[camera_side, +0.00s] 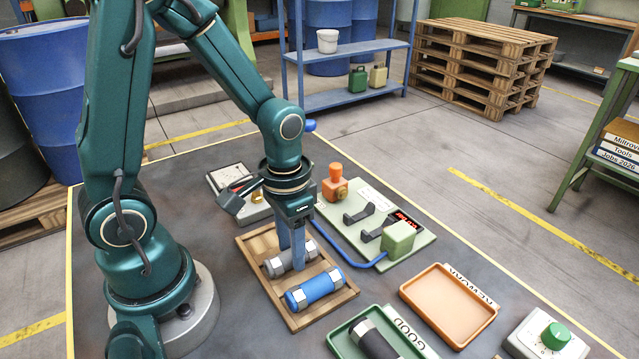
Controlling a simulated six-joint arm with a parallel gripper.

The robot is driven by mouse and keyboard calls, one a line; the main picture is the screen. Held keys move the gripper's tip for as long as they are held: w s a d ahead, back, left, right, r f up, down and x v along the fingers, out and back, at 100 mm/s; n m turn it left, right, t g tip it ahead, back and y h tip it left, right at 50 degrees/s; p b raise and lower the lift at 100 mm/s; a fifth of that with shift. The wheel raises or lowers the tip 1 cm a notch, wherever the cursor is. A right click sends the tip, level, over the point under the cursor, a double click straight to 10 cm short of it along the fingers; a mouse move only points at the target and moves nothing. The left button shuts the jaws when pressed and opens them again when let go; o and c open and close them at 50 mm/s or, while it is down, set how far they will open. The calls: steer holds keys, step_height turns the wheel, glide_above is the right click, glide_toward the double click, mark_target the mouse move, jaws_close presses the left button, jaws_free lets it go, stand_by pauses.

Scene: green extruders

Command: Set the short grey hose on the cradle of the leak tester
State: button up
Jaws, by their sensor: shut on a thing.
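My gripper (292,257) points down over the wooden tray (252,243) and is shut on the short grey hose (283,264). The hose has silver end fittings and is at the tray's far part; I cannot tell whether it touches the tray floor. A blue hose (319,287) with silver ends lies in the same tray, nearer the camera. The leak tester (408,249) stands right of the tray on a pale green plate. Its cradle (364,214) is a pair of dark grey supports, with no hose on them.
The tester carries an orange part (334,185), a green block (398,238) and a red display (407,219). A blue tube (345,257) runs beside it. A green tray (345,334) marked GOOD holds a black hose (373,340). An orange tray (448,304) is empty.

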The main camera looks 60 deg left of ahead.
mark_target(290, 252)
steer(key=shift+r, duration=2.55)
steer(key=shift+s+n, duration=0.1)
steer(key=shift+n, duration=0.5)
steer(key=shift+w+r+n, duration=0.25)
steer(key=shift+n, duration=0.45)
steer(key=w+r+n+t, duration=0.1)
steer(key=w+r+n, duration=0.1)
steer(key=w+n, duration=0.6)
steer(key=w+r+n, duration=0.3)
steer(key=w+n, duration=0.4)
steer(key=w, duration=0.1)
steer(key=shift+s+f, duration=0.2)
steer(key=shift+f, duration=4.45)
